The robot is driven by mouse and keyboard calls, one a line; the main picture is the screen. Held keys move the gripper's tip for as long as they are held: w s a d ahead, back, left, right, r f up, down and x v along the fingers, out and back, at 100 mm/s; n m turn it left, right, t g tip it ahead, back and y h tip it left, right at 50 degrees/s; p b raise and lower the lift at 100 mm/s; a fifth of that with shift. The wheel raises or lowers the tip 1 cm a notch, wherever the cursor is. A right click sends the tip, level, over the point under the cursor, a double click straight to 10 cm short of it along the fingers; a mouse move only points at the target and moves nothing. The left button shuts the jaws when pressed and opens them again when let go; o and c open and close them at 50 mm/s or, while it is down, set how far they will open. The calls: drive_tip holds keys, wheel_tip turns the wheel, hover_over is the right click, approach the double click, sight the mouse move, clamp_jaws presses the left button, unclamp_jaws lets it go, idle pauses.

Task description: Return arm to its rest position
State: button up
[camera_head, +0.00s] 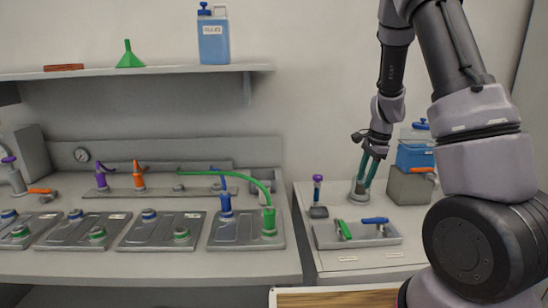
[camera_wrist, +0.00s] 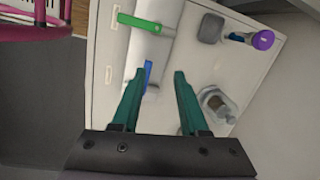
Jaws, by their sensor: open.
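My arm comes in at the right of the head view, with my gripper (camera_head: 370,168) pointing down over the right-hand bench. Its two green fingers are spread, with nothing between them. In the wrist view, my gripper (camera_wrist: 158,88) is open and empty above the bench top. In the head view, the fingertips overlap a round grey holder (camera_head: 359,193); I cannot tell whether they touch it. The same holder shows in the wrist view to the right of the fingers (camera_wrist: 218,103).
A tray (camera_head: 327,238) with a green-handled (camera_head: 343,229) and a blue-handled piece (camera_head: 375,220) lies in front. A purple-topped tool (camera_head: 318,190) stands left. A grey box (camera_head: 410,186) and blue container (camera_head: 415,156) stand right. The left bench holds plates with fittings and hoses (camera_head: 268,219).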

drive_tip(key=s+a+r+n+t+y, duration=0.1)
drive_tip(key=s+a+r+n+t, duration=0.2)
drive_tip(key=r, duration=0.9)
drive_tip(key=s+a+r+n+t, duration=0.1)
drive_tip(key=s+r+n, duration=0.3)
drive_tip(key=s+r, duration=0.4)
drive_tip(key=s+a+r+n+t, duration=0.2)
drive_tip(key=s+r+n, duration=0.2)
drive_tip(key=s+r, duration=0.4)
drive_tip(key=s, duration=0.4)
drive_tip(key=shift+s+n+h, duration=0.3)
drive_tip(key=shift+a, duration=0.1)
